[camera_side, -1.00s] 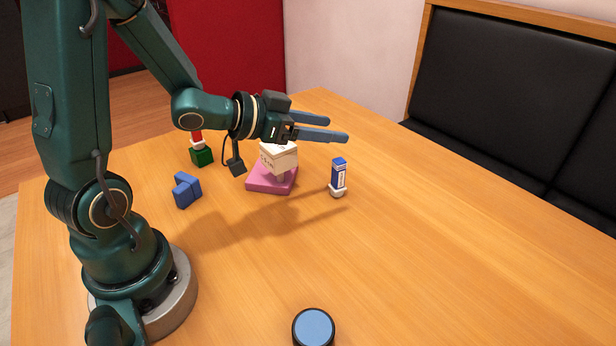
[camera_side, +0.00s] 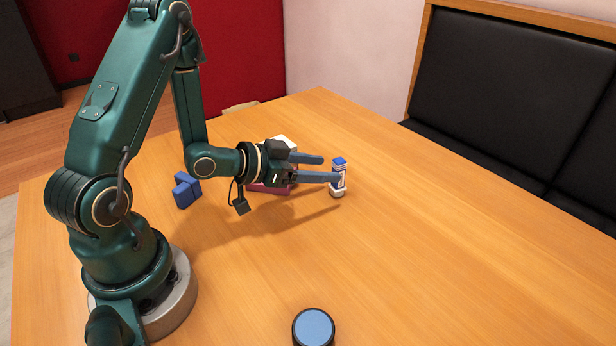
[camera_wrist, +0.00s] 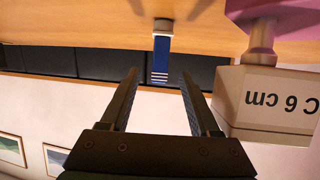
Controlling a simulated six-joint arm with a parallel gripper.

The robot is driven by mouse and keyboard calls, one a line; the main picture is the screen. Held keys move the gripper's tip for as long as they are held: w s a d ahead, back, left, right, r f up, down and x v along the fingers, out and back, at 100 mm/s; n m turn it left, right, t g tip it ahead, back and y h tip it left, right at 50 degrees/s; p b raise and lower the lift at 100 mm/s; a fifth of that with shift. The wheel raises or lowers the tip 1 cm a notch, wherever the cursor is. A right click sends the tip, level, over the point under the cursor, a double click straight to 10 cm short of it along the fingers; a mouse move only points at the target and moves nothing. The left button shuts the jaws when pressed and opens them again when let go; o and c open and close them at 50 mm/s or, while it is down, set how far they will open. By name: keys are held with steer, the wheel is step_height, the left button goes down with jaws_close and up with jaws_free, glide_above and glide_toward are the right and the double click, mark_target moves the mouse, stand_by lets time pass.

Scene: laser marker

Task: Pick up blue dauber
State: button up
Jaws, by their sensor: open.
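The blue dauber (camera_side: 339,162) stands upright on the table, with a blue body and a white foot. My gripper (camera_side: 330,168) is open and low over the table, its fingers pointing at the dauber from the left. In the side view one finger overlaps the dauber's body, so part of it is hidden. In the wrist view, where the table is at the top, the dauber (camera_wrist: 162,52) lies in line with the gap between my open fingers (camera_wrist: 158,76). It appears just beyond the fingertips. I cannot tell whether any finger touches it.
A white block (camera_wrist: 275,100) marked "C 6 cm" on a pink base (camera_side: 272,189) stands close beside my fingers, partly hidden by the gripper. A blue block (camera_side: 186,190) lies left. A round blue-topped disc (camera_side: 313,327) sits at the front. The table's right side is clear.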

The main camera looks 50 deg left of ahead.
steer(key=shift+x, duration=3.75)
steer(key=shift+d+r, duration=0.1)
jaws_close()
